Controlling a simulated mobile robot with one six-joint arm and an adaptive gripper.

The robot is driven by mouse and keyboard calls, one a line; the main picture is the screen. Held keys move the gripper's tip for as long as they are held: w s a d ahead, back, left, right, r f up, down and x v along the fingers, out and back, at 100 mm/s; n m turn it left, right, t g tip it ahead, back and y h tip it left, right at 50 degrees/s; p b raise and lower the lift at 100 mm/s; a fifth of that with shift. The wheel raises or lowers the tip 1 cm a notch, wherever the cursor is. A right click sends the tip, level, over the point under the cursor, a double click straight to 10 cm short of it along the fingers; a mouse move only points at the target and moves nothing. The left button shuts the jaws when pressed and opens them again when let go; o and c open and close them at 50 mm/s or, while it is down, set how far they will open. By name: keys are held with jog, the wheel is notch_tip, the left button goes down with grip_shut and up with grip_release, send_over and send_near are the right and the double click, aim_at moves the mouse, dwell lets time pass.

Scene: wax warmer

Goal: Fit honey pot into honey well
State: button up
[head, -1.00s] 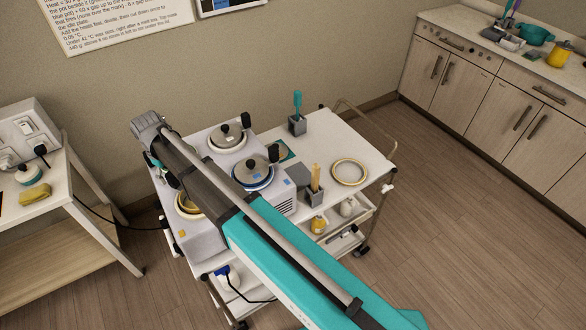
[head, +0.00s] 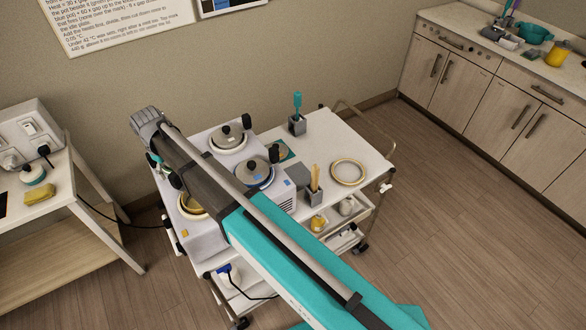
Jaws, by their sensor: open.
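A round opening with a cream and yellow rim (head: 187,212) shows on the white warmer's near left end, beside my arm; I take it as the honey pot's place. A honey-yellow inside shows there, but my arm covers its right side. I cannot tell whether the honey pot is seated in the well. My gripper (head: 166,171) is open, mostly hidden behind my arm; only small dark and teal parts show, just behind the rim. I cannot see anything between its fingers.
Two lidded pots, a rear one (head: 227,137) and a middle one (head: 254,172), sit in the warmer. On the cart top are a yellow-rimmed ring (head: 349,172), a stick holder (head: 314,197) and a teal-tool holder (head: 297,124). A side table (head: 88,200) stands left.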

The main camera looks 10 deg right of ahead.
jog(key=shift+r+p, duration=1.6)
jog(key=shift+r, duration=0.1)
jog(key=s+d+f+m+b, duration=0.1)
jog(key=d, duration=0.5)
jog(key=s+d+f+m+b, duration=0.1)
jog(key=d+f+m+b, duration=0.1)
jog(key=d, duration=0.5)
jog(key=s+d+f+m+b, duration=0.1)
jog(key=d, duration=0.6)
jog(key=shift+s+f+b, duration=0.4)
jog(key=s+d+f+m+b, duration=0.2)
jog(key=s+d, duration=0.3)
jog(key=d, duration=0.4)
jog(key=s+d+f+m+b, duration=0.2)
jog(key=s+d+m, duration=0.1)
jog(key=d, duration=0.5)
jog(key=shift+s+d+f+m+b, duration=0.3)
jog(key=shift+s+d+f+b, duration=0.1)
jog(key=shift+s, duration=0.5)
